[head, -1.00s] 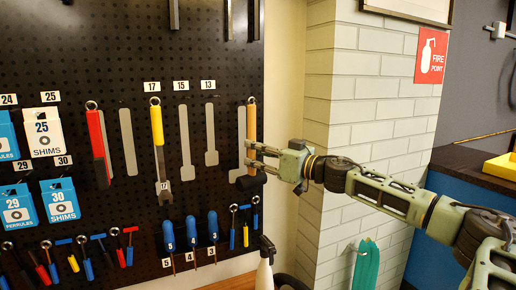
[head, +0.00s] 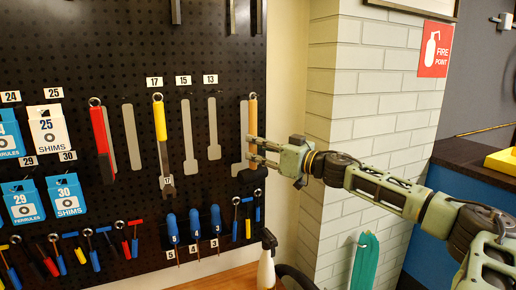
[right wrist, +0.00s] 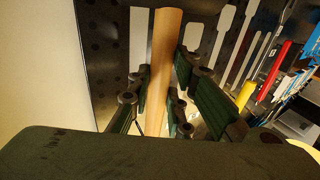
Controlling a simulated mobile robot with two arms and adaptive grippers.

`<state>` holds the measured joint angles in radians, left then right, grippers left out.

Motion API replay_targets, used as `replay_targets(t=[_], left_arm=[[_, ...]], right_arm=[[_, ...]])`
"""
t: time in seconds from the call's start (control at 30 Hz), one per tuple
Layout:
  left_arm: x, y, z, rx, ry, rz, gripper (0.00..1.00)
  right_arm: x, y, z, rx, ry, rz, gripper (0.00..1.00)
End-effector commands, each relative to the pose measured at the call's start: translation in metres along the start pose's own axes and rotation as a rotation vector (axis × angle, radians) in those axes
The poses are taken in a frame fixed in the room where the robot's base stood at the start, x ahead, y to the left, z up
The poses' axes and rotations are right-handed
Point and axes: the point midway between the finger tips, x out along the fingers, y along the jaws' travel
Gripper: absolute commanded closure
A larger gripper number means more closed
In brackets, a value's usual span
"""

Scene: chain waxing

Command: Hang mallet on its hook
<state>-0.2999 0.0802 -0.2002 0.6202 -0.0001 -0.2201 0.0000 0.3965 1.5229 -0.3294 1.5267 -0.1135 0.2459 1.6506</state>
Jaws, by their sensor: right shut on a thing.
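The mallet hangs head-down against the black pegboard, with a wooden handle (head: 253,112) and a black head (head: 252,181). A small ring shows at the top of its handle, level with the rings of the neighbouring hung tools. I cannot tell whether the ring is on its hook, which is too small to make out. My right gripper (head: 252,151) is shut on the lower handle, just above the head. In the right wrist view the handle (right wrist: 164,65) stands between the fingers. My left gripper is not in view.
A pale tool outline lies just left of the mallet. Further left hang a yellow-handled wrench (head: 160,120) and red-handled tool (head: 101,132). Blue-handled screwdrivers (head: 194,224) stand below. A white brick pillar (head: 345,100) is to the right, and a spray bottle (head: 266,265) stands below.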

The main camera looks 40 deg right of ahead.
Motion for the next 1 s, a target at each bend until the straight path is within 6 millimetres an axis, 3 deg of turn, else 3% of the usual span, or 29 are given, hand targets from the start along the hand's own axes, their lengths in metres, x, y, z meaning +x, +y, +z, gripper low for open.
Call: replay_targets(t=[0.3, 0.33, 0.57, 1.0], left_arm=[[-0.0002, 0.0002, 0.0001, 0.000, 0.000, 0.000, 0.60], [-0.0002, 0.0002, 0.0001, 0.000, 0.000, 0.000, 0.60], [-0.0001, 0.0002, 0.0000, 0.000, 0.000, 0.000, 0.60], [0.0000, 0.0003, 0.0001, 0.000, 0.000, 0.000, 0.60]], right_arm=[[-0.0002, 0.0002, -0.0026, -0.001, 0.003, 0.000, 1.00], [-0.0002, 0.0002, -0.0026, -0.001, 0.003, 0.000, 0.81], [-0.0001, 0.0001, -0.0017, -0.001, 0.002, 0.000, 0.61], [0.0000, -0.0001, 0.0008, 0.000, -0.001, 0.000, 0.60]])
